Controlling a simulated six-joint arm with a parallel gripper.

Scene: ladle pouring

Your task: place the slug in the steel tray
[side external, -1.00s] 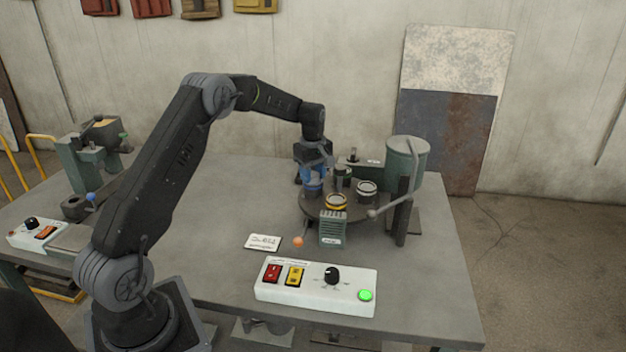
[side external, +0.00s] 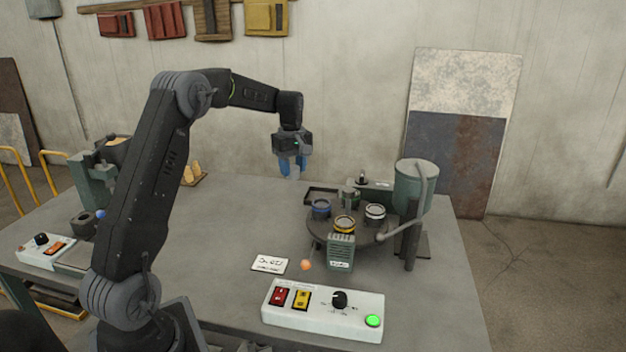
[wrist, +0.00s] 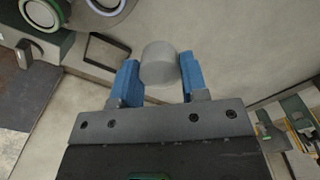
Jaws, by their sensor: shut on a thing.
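My gripper (side external: 292,170) is raised above the back part of the table, to the left of the turntable. In the wrist view its two blue fingers (wrist: 157,82) are shut on the slug (wrist: 158,62), a short grey cylinder. The slug also shows in the side view (side external: 293,172), small and partly hidden between the fingers. A shallow dark-rimmed tray (side external: 308,194), which looks like the steel tray, lies on the table behind the turntable, lower and to the right of my gripper. Its rim also shows in the wrist view (wrist: 88,48), apart from the slug.
A white control box (side external: 323,311) is in front. The table left of the turntable is mostly clear.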

